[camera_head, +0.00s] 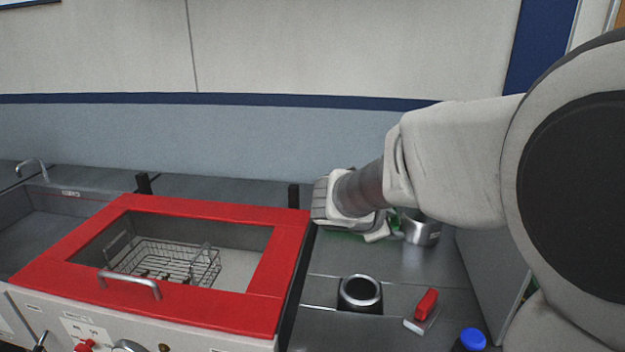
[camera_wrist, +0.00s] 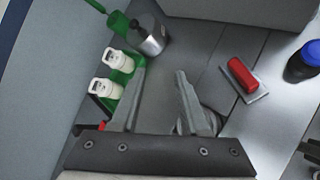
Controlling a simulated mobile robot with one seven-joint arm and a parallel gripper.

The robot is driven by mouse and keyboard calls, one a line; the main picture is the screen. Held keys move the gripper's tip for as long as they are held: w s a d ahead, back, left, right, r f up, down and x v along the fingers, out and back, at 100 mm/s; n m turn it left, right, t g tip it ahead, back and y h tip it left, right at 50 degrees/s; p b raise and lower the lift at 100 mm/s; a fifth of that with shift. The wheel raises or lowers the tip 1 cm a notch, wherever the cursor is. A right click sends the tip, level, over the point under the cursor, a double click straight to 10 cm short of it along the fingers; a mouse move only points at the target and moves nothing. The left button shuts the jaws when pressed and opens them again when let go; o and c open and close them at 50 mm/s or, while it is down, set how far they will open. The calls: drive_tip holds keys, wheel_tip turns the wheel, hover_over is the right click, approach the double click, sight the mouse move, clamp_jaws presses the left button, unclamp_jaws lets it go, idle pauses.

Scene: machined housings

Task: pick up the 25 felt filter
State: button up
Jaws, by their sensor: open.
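I cannot make out anything clearly marked as the 25 felt filter in either view. In the wrist view, two white bottle-like pieces with grey marks, an upper one (camera_wrist: 113,60) and a lower one (camera_wrist: 105,89), sit in a green holder (camera_wrist: 122,76) left of my gripper. I cannot tell whether either is the filter. My gripper (camera_wrist: 160,74) is open, with only grey worktop showing between its fingers. In the head view my wrist hides most of the green holder, and the fingers cannot be made out.
A dark cup with a metal rim (camera_head: 360,293), a red block (camera_head: 427,303) on a pale plate and a blue-capped container (camera_head: 472,340) stand nearer. A red-framed washer (camera_head: 200,308) with a wire basket (camera_head: 165,262) is left.

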drive_tip(key=w+a+f+n+t+y+p, duration=0.2)
drive_tip(key=w+a+n+t+p, duration=0.25)
drive_tip(key=w+a+n, duration=0.85)
drive_tip(key=shift+f+p+x, duration=0.15)
drive_tip(key=shift+p+x, duration=0.35)
drive_tip(key=shift+x, duration=3.8)
drive_tip(key=shift+f+p+x, duration=0.15)
drive_tip(key=shift+p+x, duration=0.3)
drive_tip(key=shift+x, duration=3.85)
drive_tip(key=shift+s, duration=0.15)
clamp_jaws()
